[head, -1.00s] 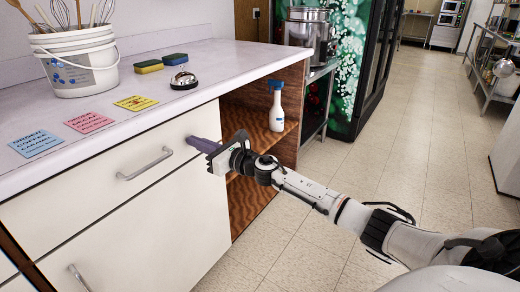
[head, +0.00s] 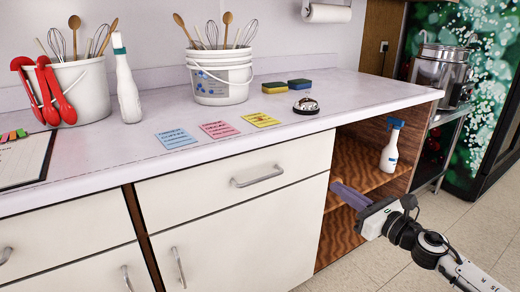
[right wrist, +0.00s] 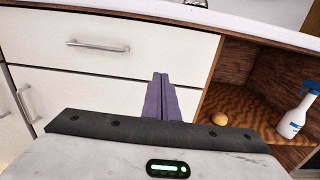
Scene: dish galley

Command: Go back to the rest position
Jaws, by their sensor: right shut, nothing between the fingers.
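My right gripper (head: 350,195) is shut with nothing between its purple fingers. In the head view it is in front of the open wooden shelf at the right end of the counter, below the counter top. In the right wrist view its fingers (right wrist: 161,98) point at the white cabinet front beside the shelf opening. My left gripper is not in view.
The counter (head: 330,96) holds buckets of utensils, a bottle (head: 127,90), sponges, a bell (head: 306,106) and notes. A spray bottle (head: 389,152) stands on the shelf (head: 350,165); a small round orange-brown thing (right wrist: 219,118) lies there too. Floor at right (head: 465,215) is clear.

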